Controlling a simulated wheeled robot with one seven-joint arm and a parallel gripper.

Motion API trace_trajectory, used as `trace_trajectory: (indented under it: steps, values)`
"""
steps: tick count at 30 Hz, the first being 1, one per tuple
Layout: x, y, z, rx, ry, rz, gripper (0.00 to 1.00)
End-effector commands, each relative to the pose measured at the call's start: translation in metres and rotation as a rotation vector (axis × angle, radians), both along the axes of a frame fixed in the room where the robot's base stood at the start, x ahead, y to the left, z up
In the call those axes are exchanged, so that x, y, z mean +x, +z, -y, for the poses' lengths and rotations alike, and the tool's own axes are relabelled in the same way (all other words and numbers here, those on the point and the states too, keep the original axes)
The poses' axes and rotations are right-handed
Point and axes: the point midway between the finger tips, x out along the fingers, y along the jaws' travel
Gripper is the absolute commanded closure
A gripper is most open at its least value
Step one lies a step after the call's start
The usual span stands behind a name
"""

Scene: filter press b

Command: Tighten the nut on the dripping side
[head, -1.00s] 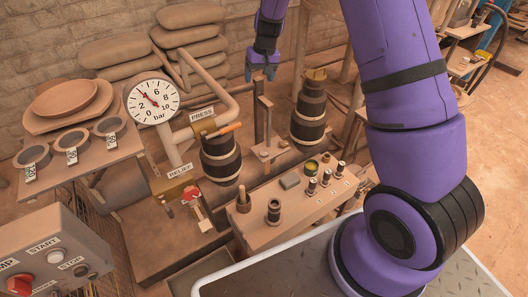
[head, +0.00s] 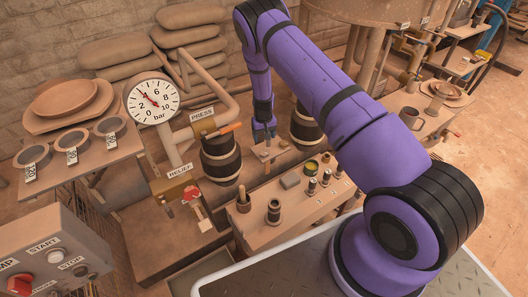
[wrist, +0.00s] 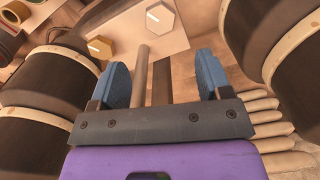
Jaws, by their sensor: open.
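I cannot see a drip at either. My gripper (wrist: 163,80) is open, its two blue fingers apart and empty, pointing toward the plate; the nuts lie beyond the fingertips. A round rod (wrist: 140,75) shows in the gap between them; its depth is unclear. In the head view my gripper (head: 264,134) is low between two dark banded vessels.
The left vessel (head: 220,158) and right vessel (head: 304,126) flank my gripper; my arm partly covers the right one. The pressure gauge (head: 152,98) and red-handled relief valve (head: 192,195) are left.

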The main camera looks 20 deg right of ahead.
Motion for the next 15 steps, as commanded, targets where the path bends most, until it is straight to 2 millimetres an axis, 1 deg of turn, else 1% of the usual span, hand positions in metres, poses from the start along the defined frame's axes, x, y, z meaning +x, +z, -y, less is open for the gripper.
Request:
trace_trajectory:
  steps: [5,12,15]
  values:
    - [-0.001,-0.026,0.0,0.0,0.0,-0.003,0.29]
    - [-0.001,-0.068,0.0,-0.001,0.0,-0.002,0.29]
    - [-0.001,-0.082,0.0,-0.001,0.001,-0.001,0.29]
